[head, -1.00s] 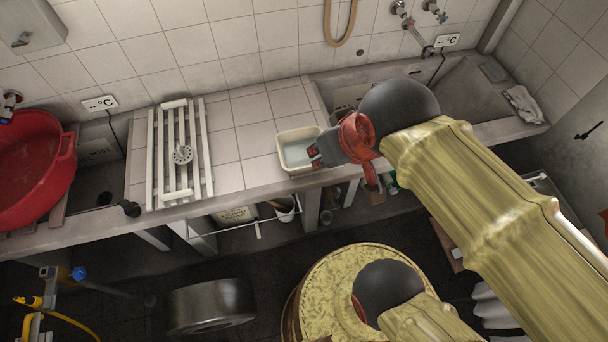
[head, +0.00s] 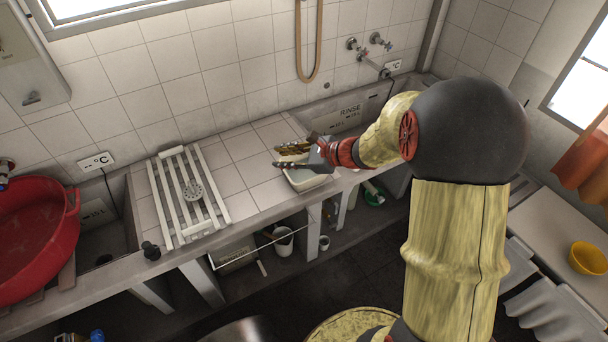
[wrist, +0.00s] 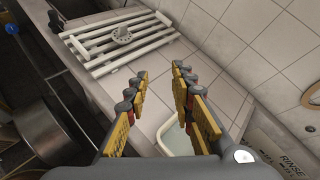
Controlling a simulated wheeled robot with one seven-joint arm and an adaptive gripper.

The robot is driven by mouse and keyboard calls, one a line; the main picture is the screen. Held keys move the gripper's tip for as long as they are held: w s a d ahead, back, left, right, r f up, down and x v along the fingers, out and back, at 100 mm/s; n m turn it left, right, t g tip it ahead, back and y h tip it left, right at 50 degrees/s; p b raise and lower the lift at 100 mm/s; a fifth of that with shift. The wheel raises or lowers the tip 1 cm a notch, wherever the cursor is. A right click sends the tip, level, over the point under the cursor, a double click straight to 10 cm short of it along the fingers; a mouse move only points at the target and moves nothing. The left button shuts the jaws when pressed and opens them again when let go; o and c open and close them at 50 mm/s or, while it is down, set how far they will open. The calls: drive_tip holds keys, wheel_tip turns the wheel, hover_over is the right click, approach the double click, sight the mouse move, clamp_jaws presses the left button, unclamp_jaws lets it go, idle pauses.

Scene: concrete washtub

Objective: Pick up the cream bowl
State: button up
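The cream bowl (head: 308,184) is a rectangular cream basin on the tiled counter, near its front edge. In the head view my gripper (head: 278,157) hangs over it, fingers spread and pointing left, hiding much of its inside. In the wrist view my gripper (wrist: 158,76) is open with nothing between the fingers. The cream bowl (wrist: 170,132) shows there below and partly behind the right finger, with a pale grey-green inside. The fingers appear apart from it; the exact height gap is hard to tell.
A white slatted rack (head: 163,202) lies on the counter to the left. A red tub (head: 38,225) stands at far left. The rinse sink (head: 350,112) is behind to the right. A yellow bowl (head: 588,258) sits on a table at right. Counter tiles left of the cream bowl are clear.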

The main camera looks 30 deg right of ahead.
drive_tip(key=w+d+f+m+t+h, duration=0.1)
drive_tip(key=d+f+m+h, duration=0.1)
drive_tip(key=d+f+m, duration=0.2)
drive_tip(key=w+d+f+m+t+h, duration=0.1)
drive_tip(key=d+f+m, duration=0.3)
drive_tip(key=d, duration=0.5)
drive_tip(key=w+d+f+m+t+h, duration=0.1)
drive_tip(key=d+f+m+h, duration=0.2)
drive_tip(key=d+f, duration=0.3)
drive_tip(key=shift+d+f+m+t+b, duration=0.3)
drive_tip(key=shift+f+m, duration=0.05)
drive_tip(key=shift+m, duration=0.55)
drive_tip(key=b+x, duration=0.1)
drive_tip(key=x, duration=0.4)
drive_tip(key=b+x, duration=0.1)
drive_tip(key=x, duration=0.1)
drive_tip(key=shift+w+a+f+b, duration=0.1)
drive_tip(key=shift+w+f+b, duration=0.1)
drive_tip(key=shift+f+b, duration=0.2)
drive_tip(key=shift+r, duration=0.1)
drive_tip(key=c, duration=0.3)
clamp_jaws()
